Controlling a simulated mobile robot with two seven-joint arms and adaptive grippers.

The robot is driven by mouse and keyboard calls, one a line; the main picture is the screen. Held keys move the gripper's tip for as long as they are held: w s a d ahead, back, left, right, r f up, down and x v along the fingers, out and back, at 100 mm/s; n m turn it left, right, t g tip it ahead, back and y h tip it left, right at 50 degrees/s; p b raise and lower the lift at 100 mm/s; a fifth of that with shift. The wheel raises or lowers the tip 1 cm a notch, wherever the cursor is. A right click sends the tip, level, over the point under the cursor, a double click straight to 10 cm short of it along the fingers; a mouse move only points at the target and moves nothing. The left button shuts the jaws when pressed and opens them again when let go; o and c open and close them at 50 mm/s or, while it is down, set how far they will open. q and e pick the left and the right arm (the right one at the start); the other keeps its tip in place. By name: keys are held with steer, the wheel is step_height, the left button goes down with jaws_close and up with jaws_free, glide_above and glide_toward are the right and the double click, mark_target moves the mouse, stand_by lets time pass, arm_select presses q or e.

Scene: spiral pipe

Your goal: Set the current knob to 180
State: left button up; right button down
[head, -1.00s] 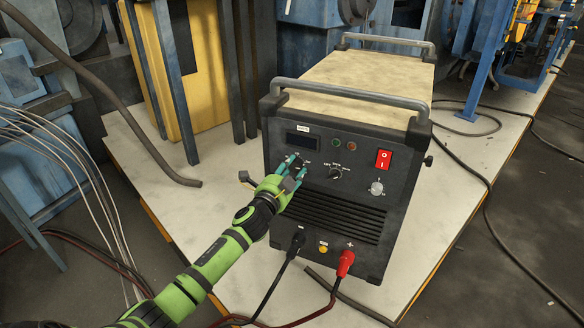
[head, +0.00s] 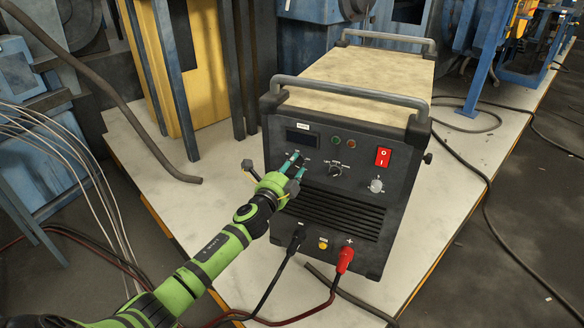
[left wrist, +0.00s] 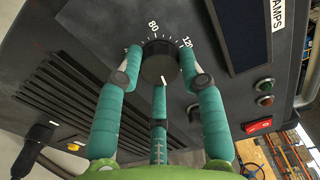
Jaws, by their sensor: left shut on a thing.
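The welding machine (head: 330,215) is dark grey with a pale top. Its current knob (left wrist: 160,62) is a dark round knob beside the AMPS display, with 80 and 120 readable on the dial around it. A white mark shows on the knob's near edge in the left wrist view; the 180 figure cannot be made out. My left gripper (head: 294,163), green with teal fingers, is shut on the knob, with fingertips on its sides and one finger beneath. In the head view the gripper mostly hides the knob.
The display (head: 302,139), a smaller selector knob (head: 336,171), a red power switch (head: 383,157) and a lower right knob (head: 376,186) share the panel. Black and red cables plug in below; the red plug (head: 346,258) sticks out. Pale floor lies around the machine.

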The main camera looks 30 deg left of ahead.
arm_select(q)
steer(key=shift+a, duration=0.3)
steer(key=o, duration=1.2)
steer(key=shift+c, duration=0.2)
steer(key=shift+d, duration=0.1)
steer(key=s, duration=1.2)
steer(key=shift+d, duration=0.35)
